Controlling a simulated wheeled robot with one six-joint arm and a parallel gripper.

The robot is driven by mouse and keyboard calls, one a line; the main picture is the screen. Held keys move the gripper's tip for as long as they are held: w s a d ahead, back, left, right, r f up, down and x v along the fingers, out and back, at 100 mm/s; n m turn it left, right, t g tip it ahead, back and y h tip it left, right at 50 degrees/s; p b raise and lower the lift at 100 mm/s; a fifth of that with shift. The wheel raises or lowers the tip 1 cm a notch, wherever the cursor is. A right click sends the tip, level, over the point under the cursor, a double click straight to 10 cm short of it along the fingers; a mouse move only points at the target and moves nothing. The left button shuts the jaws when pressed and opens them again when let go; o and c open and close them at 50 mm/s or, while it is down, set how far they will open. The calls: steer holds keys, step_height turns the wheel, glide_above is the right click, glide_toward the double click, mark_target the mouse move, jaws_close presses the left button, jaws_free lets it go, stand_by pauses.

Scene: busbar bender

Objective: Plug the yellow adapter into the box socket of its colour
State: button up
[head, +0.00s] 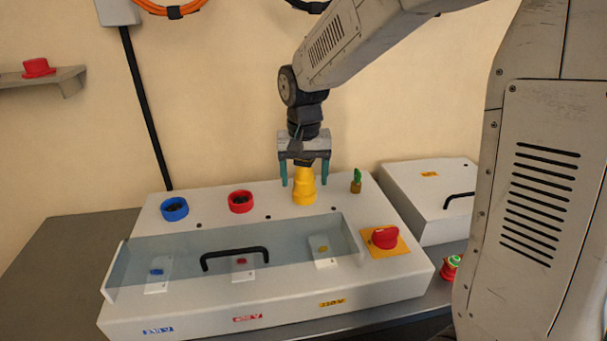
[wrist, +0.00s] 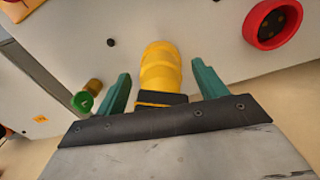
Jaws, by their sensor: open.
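The yellow adapter (head: 304,180) stands upright on the top of the white box, in line with the blue and red sockets. Its lower end meets a wider yellow base, which looks like the yellow socket (head: 304,198); I cannot tell how deep it sits. My gripper (head: 304,183) is right above the adapter, pointing down, with its teal fingers spread on either side. In the wrist view, the adapter (wrist: 160,68) is between the fingers (wrist: 160,85), with gaps on both sides.
The blue socket (head: 174,209) and red socket (head: 240,201) are to the left. A brass post with a green top (head: 356,181) stands close on the right. A clear cover with a black handle (head: 235,258) and a red rotary switch (head: 385,237) are in front.

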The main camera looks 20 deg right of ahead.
step_height(320, 180, up, 8)
steer(key=shift+f, duration=0.1)
stand_by(0.7)
steer(key=s+d+n, duration=0.1)
steer(key=s+n, duration=0.1)
steer(key=s, duration=1.1)
steer(key=s+d+n+t, duration=0.1)
steer(key=s+d+n, duration=0.1)
steer(key=s, duration=1.2)
steer(key=shift+s, duration=0.3)
